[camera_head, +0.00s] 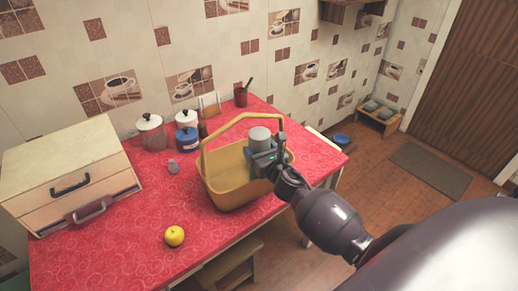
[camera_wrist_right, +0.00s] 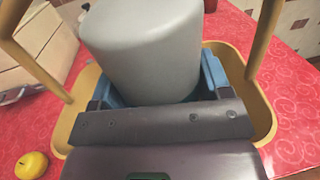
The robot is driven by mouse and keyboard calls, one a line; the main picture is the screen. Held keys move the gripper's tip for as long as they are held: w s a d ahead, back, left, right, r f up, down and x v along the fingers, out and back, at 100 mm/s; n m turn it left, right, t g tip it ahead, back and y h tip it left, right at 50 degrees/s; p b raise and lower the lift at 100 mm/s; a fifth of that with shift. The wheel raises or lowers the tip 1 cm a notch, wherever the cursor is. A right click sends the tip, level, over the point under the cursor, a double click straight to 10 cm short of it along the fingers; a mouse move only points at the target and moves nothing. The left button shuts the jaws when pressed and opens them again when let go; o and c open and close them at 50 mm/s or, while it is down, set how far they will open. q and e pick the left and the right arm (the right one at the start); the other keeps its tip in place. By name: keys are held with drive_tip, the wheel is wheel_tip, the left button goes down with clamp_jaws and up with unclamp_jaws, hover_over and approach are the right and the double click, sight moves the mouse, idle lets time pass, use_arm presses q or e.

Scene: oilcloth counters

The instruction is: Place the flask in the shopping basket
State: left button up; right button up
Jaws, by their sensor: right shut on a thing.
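The yellow shopping basket (camera_head: 226,172) stands on the red counter with its handle raised. My right gripper (camera_head: 262,154) is at the basket's right part, shut on the grey flask (camera_head: 260,135). The flask's grey top shows above the gripper, within the basket's outline. In the right wrist view the flask (camera_wrist_right: 145,50) is large between the blue finger parts, with the basket (camera_wrist_right: 262,115) around and below it. The flask's lower end is hidden, so I cannot tell whether it touches the basket floor. My left gripper is not in view.
A yellow apple (camera_head: 174,236) lies in front of the basket. A wooden bread box (camera_head: 70,170) stands at the left. White-lidded jar (camera_head: 151,133), blue canister (camera_head: 187,139) and small grey shaker (camera_head: 173,167) stand behind. The red counter (camera_head: 115,240) is clear at front left.

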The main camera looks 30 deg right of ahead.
drive_tip(key=shift+f, duration=0.25)
drive_tip(key=o, duration=1.8)
